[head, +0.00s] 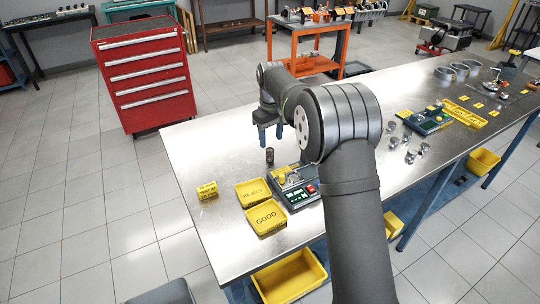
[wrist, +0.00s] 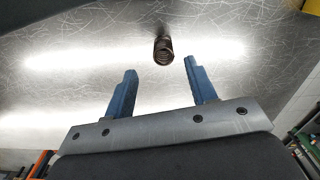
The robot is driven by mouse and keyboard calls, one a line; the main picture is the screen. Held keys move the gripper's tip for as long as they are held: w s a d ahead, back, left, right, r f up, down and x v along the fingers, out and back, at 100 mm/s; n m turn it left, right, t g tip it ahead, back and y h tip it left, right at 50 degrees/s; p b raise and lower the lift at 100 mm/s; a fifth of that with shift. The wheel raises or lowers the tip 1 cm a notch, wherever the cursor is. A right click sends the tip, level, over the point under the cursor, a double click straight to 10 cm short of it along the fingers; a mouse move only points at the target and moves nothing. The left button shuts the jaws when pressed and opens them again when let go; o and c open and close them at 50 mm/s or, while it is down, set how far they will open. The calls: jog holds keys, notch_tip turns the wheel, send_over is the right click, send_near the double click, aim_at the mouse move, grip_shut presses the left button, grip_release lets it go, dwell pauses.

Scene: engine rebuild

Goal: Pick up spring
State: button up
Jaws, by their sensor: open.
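The spring (head: 270,156) is a small dark coil standing on the metal bench in the head view. In the wrist view the spring (wrist: 163,49) shows beyond the fingertips, between their lines, with its open end facing the camera. My gripper (head: 268,136) has blue fingers pointing down, above and close to the spring in the head view. In the wrist view my gripper (wrist: 160,66) is open, with nothing between the fingers.
Yellow REJECT (head: 253,192) and GOOD (head: 266,218) trays lie in front of the spring. The bench (head: 200,150) is clear around the spring's left side.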

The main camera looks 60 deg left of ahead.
aim_at(270, 150)
jog(key=f, duration=0.5)
jog(key=shift+s+d+f, duration=0.1)
jog(key=shift+s+f, duration=0.15)
jog(key=shift+f, duration=0.05)
jog(key=c, duration=1)
